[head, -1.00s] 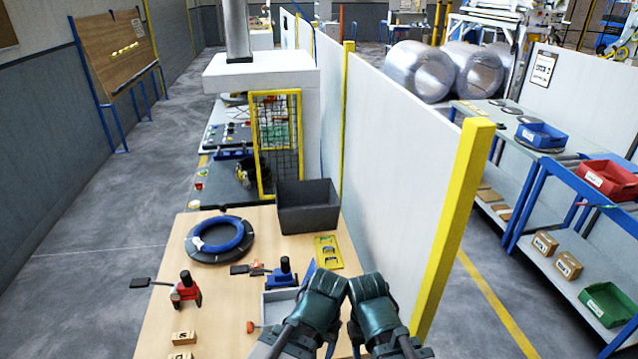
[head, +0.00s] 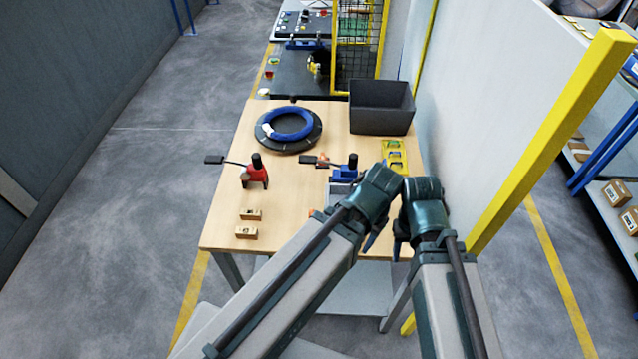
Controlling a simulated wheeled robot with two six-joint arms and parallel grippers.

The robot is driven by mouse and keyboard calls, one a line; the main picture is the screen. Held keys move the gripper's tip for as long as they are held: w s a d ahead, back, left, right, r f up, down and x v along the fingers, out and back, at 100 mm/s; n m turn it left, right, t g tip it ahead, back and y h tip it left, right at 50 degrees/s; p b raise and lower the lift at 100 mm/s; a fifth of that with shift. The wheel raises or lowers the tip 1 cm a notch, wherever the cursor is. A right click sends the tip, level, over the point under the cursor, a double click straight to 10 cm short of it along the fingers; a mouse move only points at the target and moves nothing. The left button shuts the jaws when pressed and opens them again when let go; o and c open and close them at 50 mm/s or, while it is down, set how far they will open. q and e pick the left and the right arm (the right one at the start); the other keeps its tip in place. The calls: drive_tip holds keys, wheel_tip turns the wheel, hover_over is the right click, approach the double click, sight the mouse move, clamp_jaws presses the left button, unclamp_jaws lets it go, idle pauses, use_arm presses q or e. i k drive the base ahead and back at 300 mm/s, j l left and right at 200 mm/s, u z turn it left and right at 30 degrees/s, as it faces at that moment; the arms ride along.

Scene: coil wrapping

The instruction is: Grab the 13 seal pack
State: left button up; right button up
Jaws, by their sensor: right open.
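Two small cardboard packs lie on the wooden table's front left part: one pack (head: 250,214) sits just behind the other pack (head: 246,232). Their printed marks are too small to read, so I cannot tell which is 13. My right gripper (head: 400,240) is open near the table's front right edge, well right of both packs and partly hidden by my arms. My left arm crosses the front of the table, and its gripper is mostly hidden behind the wrist, so its jaws cannot be made out.
The wooden table (head: 222,222) holds a black ring with a blue coil (head: 290,124), a dark bin (head: 381,112), a red tool (head: 256,172), a blue tool (head: 346,170) and a yellow plate (head: 396,157). A yellow post (head: 545,140) and white partition stand right. More boxes (head: 615,194) sit on a shelf.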

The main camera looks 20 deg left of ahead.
sight(241, 233)
drive_tip(key=j, duration=3.75)
drive_tip(key=z, duration=1.45)
drive_tip(key=k+j, duration=0.15)
